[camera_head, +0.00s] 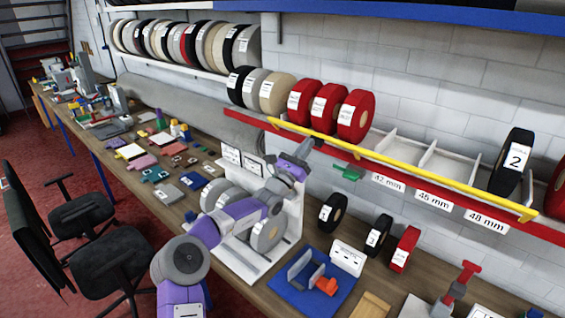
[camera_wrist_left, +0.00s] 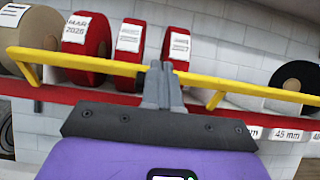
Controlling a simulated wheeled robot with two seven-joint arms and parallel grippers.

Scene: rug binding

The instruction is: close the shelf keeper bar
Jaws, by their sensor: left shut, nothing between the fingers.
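The yellow keeper bar (camera_head: 400,168) runs along the front of the red-edged shelf (camera_head: 345,152), with short yellow arms at its ends. In the left wrist view the bar (camera_wrist_left: 240,84) crosses in front of the rolls, and its short arms slant down toward the red shelf edge (camera_wrist_left: 70,95). My left gripper (camera_head: 308,145) is shut and empty at the bar's left part. In the left wrist view its fingertips (camera_wrist_left: 162,70) overlap the bar; I cannot tell if they touch it. My right gripper is not in view.
Red rolls (camera_head: 328,108) stand behind the bar at left, and a black roll (camera_head: 512,162) at right, with empty white compartments between. A green piece (camera_head: 347,173) sits below the shelf edge. Black rolls (camera_head: 333,212) and a blue fixture (camera_head: 300,285) are on the bench below.

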